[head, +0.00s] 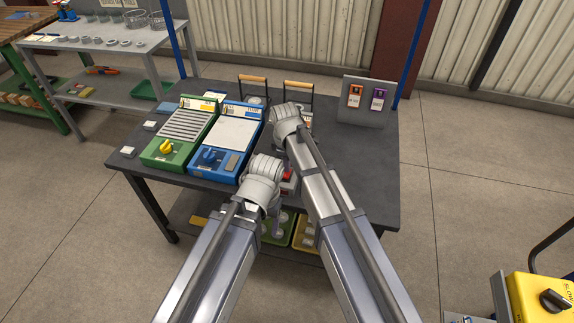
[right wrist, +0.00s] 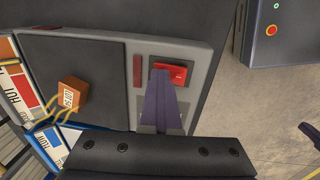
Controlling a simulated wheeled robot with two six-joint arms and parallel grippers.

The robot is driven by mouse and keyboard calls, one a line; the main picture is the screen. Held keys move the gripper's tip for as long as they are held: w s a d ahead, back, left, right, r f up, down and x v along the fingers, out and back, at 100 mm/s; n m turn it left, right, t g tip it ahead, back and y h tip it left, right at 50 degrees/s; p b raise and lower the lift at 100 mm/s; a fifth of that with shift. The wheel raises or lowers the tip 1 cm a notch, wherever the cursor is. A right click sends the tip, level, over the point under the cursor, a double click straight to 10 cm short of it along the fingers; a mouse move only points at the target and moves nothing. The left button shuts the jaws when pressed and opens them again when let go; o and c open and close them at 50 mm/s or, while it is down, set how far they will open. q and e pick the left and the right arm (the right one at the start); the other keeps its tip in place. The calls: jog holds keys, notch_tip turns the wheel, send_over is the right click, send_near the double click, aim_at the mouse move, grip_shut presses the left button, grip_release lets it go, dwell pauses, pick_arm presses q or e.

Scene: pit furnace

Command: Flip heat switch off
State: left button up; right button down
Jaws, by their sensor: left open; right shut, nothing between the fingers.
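In the right wrist view, a red switch (right wrist: 176,68) with small markings sits in a grey panel (right wrist: 199,100) beside a dark plate (right wrist: 85,60). My right gripper (right wrist: 162,82) is shut and empty, and its fingertips overlap the lower left part of the red switch; I cannot tell whether they touch it. In the head view my right gripper (head: 287,118) is over the middle of the table, with its fingers hidden. My left gripper (head: 264,172) is open, lower and nearer, beside a red part (head: 289,178). The arms cover most of the unit there.
A brown cube (right wrist: 72,92) marked HOT lies on the dark plate. A green unit (head: 180,133) and a blue unit (head: 226,143) stand left on the dark table (head: 365,165). An upright board (head: 366,101) with orange and purple tags stands back right. The table's right side is clear.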

aim_at(286, 174)
jog(key=shift+s, duration=0.1)
jog(key=shift+s+a+r, duration=0.1)
jog(key=shift+s+a, duration=0.1)
jog(key=shift+s, duration=0.5)
jog(key=shift+r+p, duration=0.1)
jog(key=shift+p, duration=0.2)
notch_tip(286, 174, up, 14)
jog(key=s+p, duration=0.1)
jog(key=p, duration=1.2)
jog(key=shift+s+a+p, duration=0.2)
jog(key=shift+s+p, duration=0.05)
jog(key=shift+p, duration=0.15)
jog(key=shift+w, duration=0.1)
jog(key=shift+w+d, duration=0.15)
jog(key=shift+w, duration=0.5)
